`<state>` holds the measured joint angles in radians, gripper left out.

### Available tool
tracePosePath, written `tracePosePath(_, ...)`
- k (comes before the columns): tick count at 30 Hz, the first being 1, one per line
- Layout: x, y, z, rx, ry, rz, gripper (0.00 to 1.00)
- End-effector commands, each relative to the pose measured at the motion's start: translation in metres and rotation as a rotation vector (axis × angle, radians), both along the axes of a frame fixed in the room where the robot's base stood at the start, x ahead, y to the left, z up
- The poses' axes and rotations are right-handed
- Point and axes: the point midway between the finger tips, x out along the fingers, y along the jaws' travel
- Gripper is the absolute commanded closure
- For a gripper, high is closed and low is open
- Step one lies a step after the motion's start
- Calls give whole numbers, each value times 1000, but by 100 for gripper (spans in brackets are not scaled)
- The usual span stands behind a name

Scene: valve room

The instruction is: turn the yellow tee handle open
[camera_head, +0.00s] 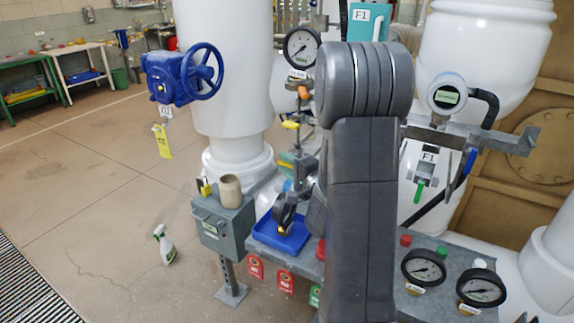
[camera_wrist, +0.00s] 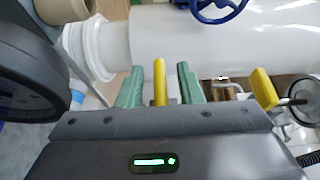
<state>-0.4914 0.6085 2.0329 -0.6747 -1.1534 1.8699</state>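A yellow handle bar (camera_wrist: 160,80) stands between the two green fingers of my gripper (camera_wrist: 160,88) in the wrist view. A gap shows on each side of the bar, so the gripper is open around it and not clamped. A second yellow handle (camera_wrist: 263,88) lies outside the fingers, to the right in the wrist view. It also shows in the head view (camera_head: 290,125), on the valve piping below the upper gauge. My arm hides much of the piping in the head view. The shape of the handle between the fingers beyond its bar is hidden.
A pressure gauge (camera_head: 301,46) is above the handles. A blue tray (camera_head: 281,238) is on the bench below, with a dark round object in it. A beige cup (camera_head: 230,191) stands on a grey box at the left. A blue handwheel (camera_head: 202,71) and a white pipe are behind.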

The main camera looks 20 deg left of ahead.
Motion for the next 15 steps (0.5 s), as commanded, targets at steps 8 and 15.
tracePosePath(8,0,0,0,0,0,0,100)
tracePosePath(15,0,0,1,-7,1,0,100)
